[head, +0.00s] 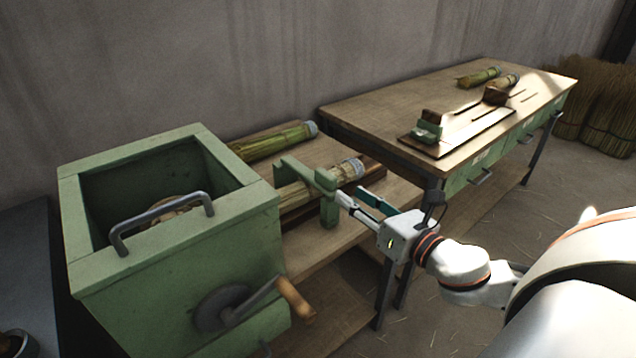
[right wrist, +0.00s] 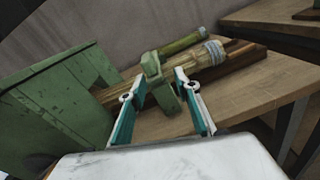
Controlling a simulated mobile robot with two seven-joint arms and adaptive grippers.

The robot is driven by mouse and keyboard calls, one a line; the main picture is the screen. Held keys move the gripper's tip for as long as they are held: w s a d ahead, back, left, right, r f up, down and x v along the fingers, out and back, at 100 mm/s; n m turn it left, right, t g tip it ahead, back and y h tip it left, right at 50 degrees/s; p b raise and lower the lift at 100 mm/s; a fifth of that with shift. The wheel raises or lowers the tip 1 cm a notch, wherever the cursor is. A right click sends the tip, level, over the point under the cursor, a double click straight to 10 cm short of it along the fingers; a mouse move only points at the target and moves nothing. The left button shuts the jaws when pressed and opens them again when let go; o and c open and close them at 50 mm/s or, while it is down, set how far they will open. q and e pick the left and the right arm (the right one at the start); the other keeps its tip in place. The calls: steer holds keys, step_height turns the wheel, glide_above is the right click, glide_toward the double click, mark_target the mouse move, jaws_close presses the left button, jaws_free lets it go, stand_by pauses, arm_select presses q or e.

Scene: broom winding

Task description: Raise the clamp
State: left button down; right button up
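The green clamp (head: 328,205) reaches over a bundle of straw (head: 300,195) with a pale band near its end, beside the green box. It also shows in the right wrist view (right wrist: 160,82), with its front part ahead of and between the two fingers. My right gripper (head: 352,198) is at the clamp's front end, coming from the right. Its teal-padded fingers stand apart in the right wrist view (right wrist: 160,95), with a gap on each side of the clamp. Whether a finger touches it is unclear. My left gripper is not in view.
The green box (head: 180,265) has a grey handle (head: 165,225) and a crank with a wooden grip (head: 295,298). Another bundle (head: 270,142) lies behind the clamp. A workbench (head: 385,110) stands behind right, with bundles and a board on it. Straw stacks stand far right.

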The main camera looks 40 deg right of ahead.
mark_target(326, 172)
steer(key=r+n, duration=0.1)
steer(key=a+r+n+y, duration=0.1)
steer(key=n, duration=0.1)
steer(key=shift+w+a+r+t, duration=0.2)
steer(key=shift+w+r+t, duration=0.05)
steer(key=shift+w+t, duration=0.15)
steer(key=shift+w+a+b, duration=0.15)
steer(key=shift+w+b, duration=0.4)
steer(key=shift+w, duration=1.35)
steer(key=shift+w+a+b, duration=0.1)
steer(key=shift+w+b, duration=0.4)
steer(key=shift+w, duration=1.4)
jaws_close()
